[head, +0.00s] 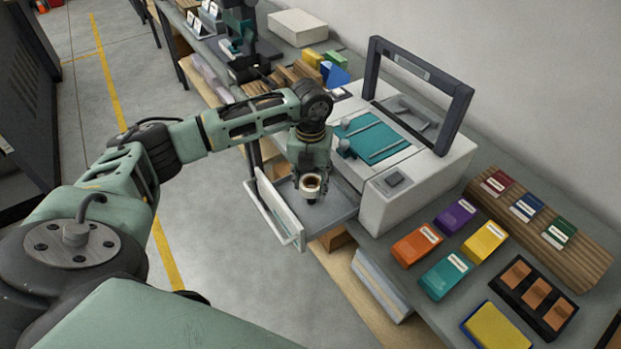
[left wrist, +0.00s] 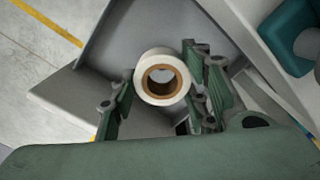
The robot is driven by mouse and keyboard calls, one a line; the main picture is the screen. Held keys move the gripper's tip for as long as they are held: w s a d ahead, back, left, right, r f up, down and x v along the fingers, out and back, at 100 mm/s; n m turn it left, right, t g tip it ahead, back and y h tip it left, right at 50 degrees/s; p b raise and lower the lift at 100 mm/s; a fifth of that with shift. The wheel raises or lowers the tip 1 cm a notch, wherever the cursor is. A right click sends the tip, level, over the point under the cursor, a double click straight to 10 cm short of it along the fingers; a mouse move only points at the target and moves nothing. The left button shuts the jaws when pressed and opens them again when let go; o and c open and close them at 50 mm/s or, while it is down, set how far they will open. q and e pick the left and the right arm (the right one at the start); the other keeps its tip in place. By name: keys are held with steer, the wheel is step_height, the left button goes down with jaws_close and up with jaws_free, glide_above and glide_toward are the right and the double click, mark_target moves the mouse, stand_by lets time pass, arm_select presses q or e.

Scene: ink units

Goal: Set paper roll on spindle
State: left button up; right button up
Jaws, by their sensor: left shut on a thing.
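The paper roll (head: 311,182) is a small white ring with a brown core. It is held over the pulled-out drawer (head: 337,208) at the front of the white machine (head: 421,190). My left gripper (head: 311,188) points down and is shut on the roll. In the left wrist view the roll (left wrist: 144,87) sits between the fingers of the gripper (left wrist: 163,95), with its core hole facing the camera and grey showing through it. I cannot make out a spindle, and whether the roll touches the drawer floor is unclear. My right gripper is not in view.
The drawer's pale front panel (head: 281,210) stands out over the floor. Coloured ink boxes (head: 446,277) and a dark tray (head: 501,293) occupy the bench at right.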

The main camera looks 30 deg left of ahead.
mark_target(310, 193)
arm_select(q)
steer(key=shift+f+b, duration=1.05)
steer(key=shift+f, duration=0.85)
steer(key=shift+f, duration=0.15)
steer(key=shift+f+b, duration=0.45)
steer(key=shift+b, duration=0.1)
steer(key=o, duration=0.9)
steer(key=shift+c, duration=0.2)
steer(key=shift+r, duration=0.15)
